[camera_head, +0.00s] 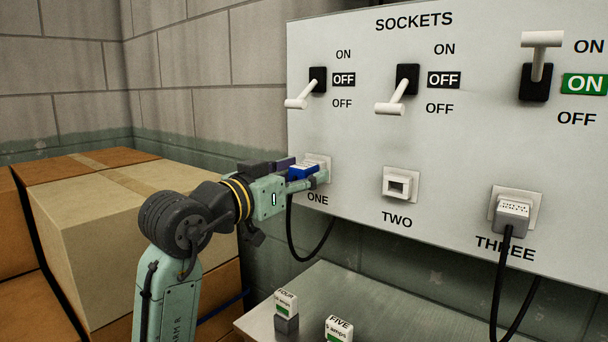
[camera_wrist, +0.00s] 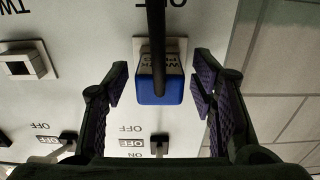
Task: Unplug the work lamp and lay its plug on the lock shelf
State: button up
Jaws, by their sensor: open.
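A blue plug (camera_head: 303,172) with a black cord sits in socket ONE (camera_head: 322,162) on the panel. In the wrist view the plug (camera_wrist: 160,90) carries a pale label whose letters look like "WORK", upside down and partly hidden by the cord. My gripper (camera_head: 318,178) is at this socket. In the wrist view its fingers (camera_wrist: 160,80) are open, one on each side of the plug, with a gap on both sides. The switch above ONE (camera_head: 310,88) points down to OFF. A grey metal shelf (camera_head: 385,300) lies below the panel; no lock shelf label is visible. The lamp is not seen.
Socket TWO (camera_head: 398,185) is empty, its switch (camera_head: 400,88) down at OFF. Socket THREE holds a white plug (camera_head: 513,214), its switch (camera_head: 538,65) up at ON. Small blocks labelled FOUR (camera_head: 286,310) and FIVE (camera_head: 338,330) stand on the shelf. Cardboard boxes (camera_head: 100,210) are stacked left.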

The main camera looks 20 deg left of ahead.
aim_at(295, 177)
jog(key=shift+c, duration=0.4)
grip_shut()
jog(key=shift+s, duration=0.1)
jog(key=shift+b+v, duration=0.35)
jog(key=shift+v, duration=2.6)
